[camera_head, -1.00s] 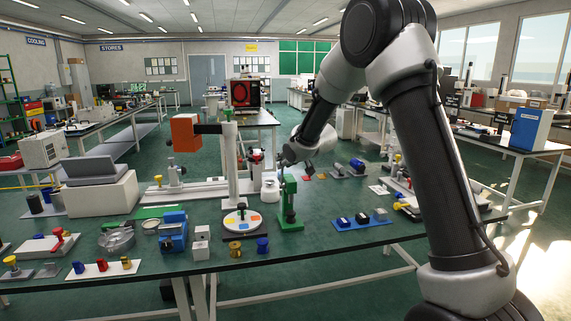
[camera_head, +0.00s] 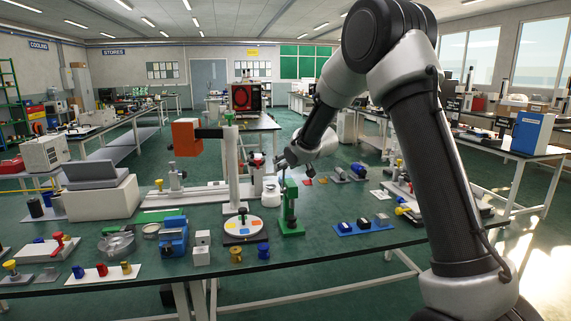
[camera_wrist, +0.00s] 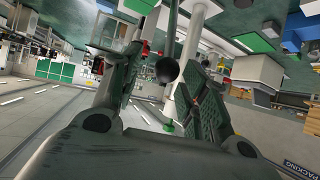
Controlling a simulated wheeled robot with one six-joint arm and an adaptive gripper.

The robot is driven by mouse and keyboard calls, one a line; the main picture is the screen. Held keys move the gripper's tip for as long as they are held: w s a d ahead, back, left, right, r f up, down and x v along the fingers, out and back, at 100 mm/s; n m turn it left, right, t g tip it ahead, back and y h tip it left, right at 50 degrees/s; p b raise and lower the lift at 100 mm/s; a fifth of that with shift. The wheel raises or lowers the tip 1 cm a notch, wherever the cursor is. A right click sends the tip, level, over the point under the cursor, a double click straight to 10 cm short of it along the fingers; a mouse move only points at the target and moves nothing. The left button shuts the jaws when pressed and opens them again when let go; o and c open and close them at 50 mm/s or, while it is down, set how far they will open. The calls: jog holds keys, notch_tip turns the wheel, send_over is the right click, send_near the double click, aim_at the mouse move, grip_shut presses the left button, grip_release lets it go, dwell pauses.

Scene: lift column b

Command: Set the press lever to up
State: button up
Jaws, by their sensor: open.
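The green press (camera_head: 291,212) stands upright near the front edge of the table, right of the round dial plate. My gripper (camera_head: 284,165) is just above and behind the top of the press. In the wrist view my gripper (camera_wrist: 160,88) is open, with one finger on each side. The press lever (camera_wrist: 172,35) shows there as a dark rod ending in a round black knob (camera_wrist: 167,70). The knob appears between the fingers, and I cannot tell whether either touches it. In the head view the lever is too small to make out clearly.
The round dial plate (camera_head: 243,228) and a white column with an orange block (camera_head: 187,137) stand left of the press. A blue tray (camera_head: 362,227) with small parts lies to its right. Small knobs (camera_head: 263,250) are in front. The table is cluttered.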

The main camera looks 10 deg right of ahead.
jog(key=v, duration=1.2)
jog(key=s+d+f+m+g+h, duration=0.1)
jog(key=s+d+f+g+h, duration=0.2)
jog(key=s, duration=0.5)
jog(key=s+d+f+g+h, duration=0.1)
jog(key=s+d+f+g, duration=0.2)
jog(key=s+d+f, duration=0.3)
jog(key=s+d+r+m, duration=0.1)
jog(key=s+r, duration=0.3)
jog(key=s, duration=1)
jog(key=s+d+r+m+g, duration=0.1)
jog(key=s+r, duration=0.4)
jog(key=s, duration=0.9)
jog(key=shift+d+y, duration=0.3)
